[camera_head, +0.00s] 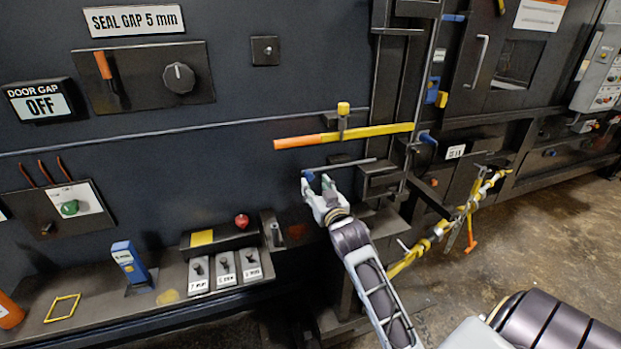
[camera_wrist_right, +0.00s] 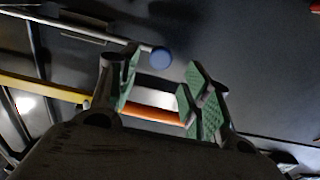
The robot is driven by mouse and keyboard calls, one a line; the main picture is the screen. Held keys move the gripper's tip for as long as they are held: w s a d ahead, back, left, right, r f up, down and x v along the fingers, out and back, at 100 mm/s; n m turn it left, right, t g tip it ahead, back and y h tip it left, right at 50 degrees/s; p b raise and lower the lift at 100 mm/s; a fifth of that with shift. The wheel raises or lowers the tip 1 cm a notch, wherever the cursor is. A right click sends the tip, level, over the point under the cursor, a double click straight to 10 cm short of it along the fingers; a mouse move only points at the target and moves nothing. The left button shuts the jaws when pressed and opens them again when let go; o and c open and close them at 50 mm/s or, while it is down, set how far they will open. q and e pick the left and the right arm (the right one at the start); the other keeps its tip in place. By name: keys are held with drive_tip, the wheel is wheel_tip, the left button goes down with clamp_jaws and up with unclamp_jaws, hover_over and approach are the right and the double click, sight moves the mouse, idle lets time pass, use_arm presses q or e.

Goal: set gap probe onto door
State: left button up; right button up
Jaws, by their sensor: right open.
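My right gripper (camera_head: 319,186) is open at the dark machine front, close to a thin metal rod (camera_head: 347,164) with a blue round end. In the right wrist view the blue end (camera_wrist_right: 161,60) shows between and beyond the green-padded fingers (camera_wrist_right: 165,85); I cannot tell if they touch it. A blue handheld device (camera_head: 131,263) with a pale label stands tilted in a holder on the left ledge; it may be the gap probe. A dark door (camera_head: 508,62) with a long handle and a window is at the upper right. My left gripper is not in view.
An orange and yellow lever (camera_head: 345,135) lies just above my right gripper; its orange part (camera_wrist_right: 150,114) shows in the wrist view. A display (camera_head: 40,101) reads DOOR GAP OFF. The ledge holds labelled switches (camera_head: 225,268). Yellow-wrapped rods (camera_head: 440,228) stand out at right.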

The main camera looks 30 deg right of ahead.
sight(310, 178)
drive_tip(key=shift+p+x, duration=0.35)
drive_tip(key=shift+x, duration=2.25)
clamp_jaws()
